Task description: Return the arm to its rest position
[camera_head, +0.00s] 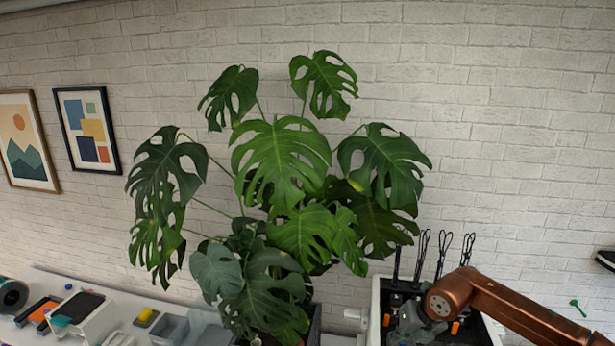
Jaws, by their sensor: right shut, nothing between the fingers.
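My right arm (500,305) comes in from the lower right as a copper-coloured link. Its rounded end lies over a white-rimmed box at the bottom right. My right gripper is shut and empty; its fingertips are hard to make out among the dark and grey shapes around the box. I cannot tell whether the arm touches the box or is only in front of it. My left arm and gripper are not in view.
A large potted monstera (285,160) stands in the middle against a white brick wall (520,130). The white-rimmed box (375,310) holds black wire-like tools. Several bins and a yellow item (146,315) lie at lower left. Two framed pictures hang at left.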

